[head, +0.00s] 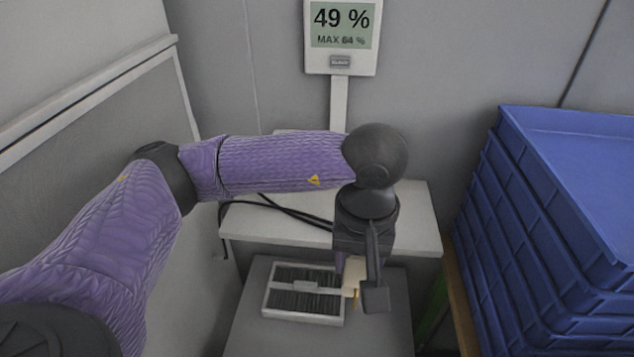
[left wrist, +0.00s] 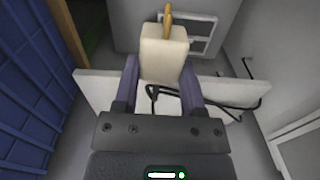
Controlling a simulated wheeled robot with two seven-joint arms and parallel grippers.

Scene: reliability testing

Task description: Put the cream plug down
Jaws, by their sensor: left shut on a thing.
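The cream plug (head: 352,273) is a small block with a yellowish metal prong. My left gripper (head: 362,290) is shut on it, above the right side of a white-framed tray with dark bristle-like strips (head: 304,291). The left wrist view shows the plug (left wrist: 163,55) between the two fingers of the left gripper (left wrist: 161,78), its prong pointing away from the gripper. In the head view the gripper hides part of the plug. I cannot tell whether the plug touches anything below. My right gripper is not in view.
The tray sits on a grey surface (head: 275,335). Behind is a white shelf (head: 420,215) with black cables (head: 290,210). A display reading 49 % (head: 341,25) stands at the back. Stacked blue crates (head: 520,240) fill the right side. A grey wall panel (head: 90,130) closes the left.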

